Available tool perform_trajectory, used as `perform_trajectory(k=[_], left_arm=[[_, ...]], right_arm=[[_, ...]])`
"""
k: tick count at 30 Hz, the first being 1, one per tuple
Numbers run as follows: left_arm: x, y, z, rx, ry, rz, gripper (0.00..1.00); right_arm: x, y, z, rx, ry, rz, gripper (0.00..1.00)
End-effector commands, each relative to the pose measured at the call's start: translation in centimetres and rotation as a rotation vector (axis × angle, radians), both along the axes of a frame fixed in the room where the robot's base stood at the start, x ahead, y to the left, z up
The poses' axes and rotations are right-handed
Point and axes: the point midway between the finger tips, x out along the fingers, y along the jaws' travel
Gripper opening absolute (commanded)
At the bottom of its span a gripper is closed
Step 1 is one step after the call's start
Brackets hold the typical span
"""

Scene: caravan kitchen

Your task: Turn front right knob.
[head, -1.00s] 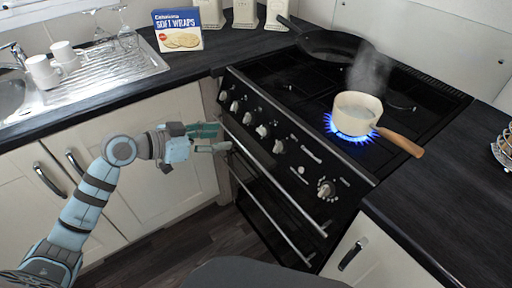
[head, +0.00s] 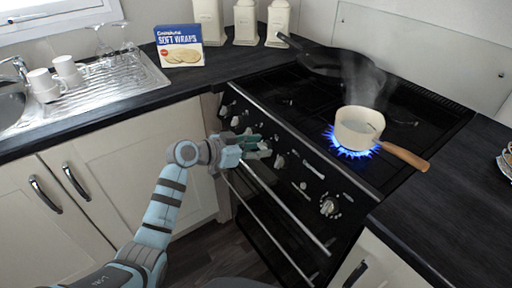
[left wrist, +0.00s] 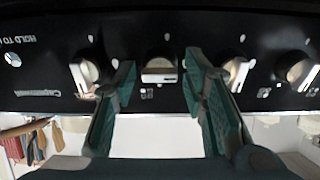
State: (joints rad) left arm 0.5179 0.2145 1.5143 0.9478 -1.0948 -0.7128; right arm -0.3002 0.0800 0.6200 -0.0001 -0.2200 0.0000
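The stove's front panel carries a row of light knobs; one (head: 280,161) shows just right of my left gripper, and another (head: 329,206) sits farther right. My left gripper (head: 260,148) is at the panel, covering part of the row. In the left wrist view, which is upside down, its green fingers (left wrist: 160,78) are open on either side of one knob (left wrist: 160,69), with gaps visible. Other knobs stand to its left (left wrist: 86,73) and right (left wrist: 237,73). I cannot tell which is the front right knob. My right gripper is not in view.
A cream saucepan (head: 358,126) steams over a lit blue flame (head: 350,153), its wooden handle reaching past the stove's right edge. A black frying pan (head: 335,62) is behind. Oven rails (head: 293,218) run below the knobs. Dark counters flank the stove.

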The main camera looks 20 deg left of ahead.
Motion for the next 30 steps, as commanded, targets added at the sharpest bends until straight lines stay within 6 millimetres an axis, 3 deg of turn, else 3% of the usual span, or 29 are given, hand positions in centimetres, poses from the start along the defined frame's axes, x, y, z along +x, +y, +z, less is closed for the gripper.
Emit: perform_trajectory(k=[1, 6, 17, 30], left_arm=[[0.0, 0.0, 0.0, 0.000, 0.000, 0.000, 0.26], [0.0, 0.1, 0.0, 0.000, 0.000, 0.001, 0.00], [0.0, 0.1, 0.2, -0.033, 0.027, 0.023, 0.00], [-0.1, 0.0, 0.5, -0.249, 0.209, 0.153, 0.00]], right_arm=[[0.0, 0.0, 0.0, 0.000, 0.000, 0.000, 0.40], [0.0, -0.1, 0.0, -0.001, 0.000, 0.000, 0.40], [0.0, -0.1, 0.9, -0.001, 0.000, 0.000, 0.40], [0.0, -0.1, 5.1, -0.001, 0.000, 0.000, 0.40]])
